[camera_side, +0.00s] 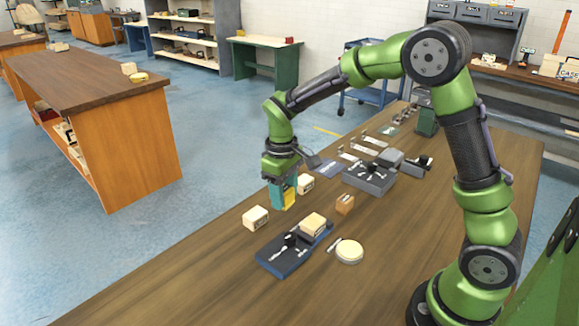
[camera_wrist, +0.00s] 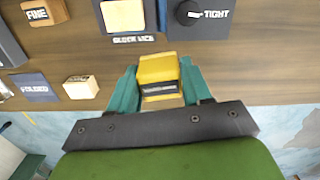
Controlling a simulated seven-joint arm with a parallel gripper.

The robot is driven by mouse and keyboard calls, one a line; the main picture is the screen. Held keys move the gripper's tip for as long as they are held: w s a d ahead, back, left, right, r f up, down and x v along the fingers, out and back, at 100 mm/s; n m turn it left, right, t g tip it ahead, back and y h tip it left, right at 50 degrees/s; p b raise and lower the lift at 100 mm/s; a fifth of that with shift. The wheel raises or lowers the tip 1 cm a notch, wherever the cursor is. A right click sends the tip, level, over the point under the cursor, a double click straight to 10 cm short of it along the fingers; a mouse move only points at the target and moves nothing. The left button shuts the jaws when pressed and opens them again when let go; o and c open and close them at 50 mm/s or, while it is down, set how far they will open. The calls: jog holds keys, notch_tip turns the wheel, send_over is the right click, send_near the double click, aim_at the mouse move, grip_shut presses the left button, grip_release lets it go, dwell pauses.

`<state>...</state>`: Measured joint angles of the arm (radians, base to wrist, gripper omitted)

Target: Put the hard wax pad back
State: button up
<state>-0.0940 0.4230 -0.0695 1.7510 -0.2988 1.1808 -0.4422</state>
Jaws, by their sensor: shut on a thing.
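My gripper (camera_side: 282,194) has teal fingers and is shut on a yellow block (camera_side: 290,199), near the table's far left edge in the side view. In the wrist view the block (camera_wrist: 158,70) sits between the two fingers, with a dark label band that I cannot read. I take it to be the wax pad, but cannot confirm whether it is the hard one. Its underside is hidden, so I cannot tell whether it touches the table.
A cream block (camera_side: 255,218) stands left of my gripper and another (camera_side: 305,184) close to its right. A dark blue tray (camera_side: 283,265) bears a tan pad and small parts. Nearby are a round cream tin (camera_side: 349,251), a wooden block (camera_side: 345,204) and a grey tray (camera_side: 367,184).

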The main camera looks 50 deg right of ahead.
jog(key=m, duration=0.1)
send_over(229, 248)
jog(key=shift+m, duration=0.3)
notch_tip(229, 248, down, 10)
jog(key=shift+r, duration=0.25)
jog(key=shift+f, duration=0.2)
jog(key=o, duration=1)
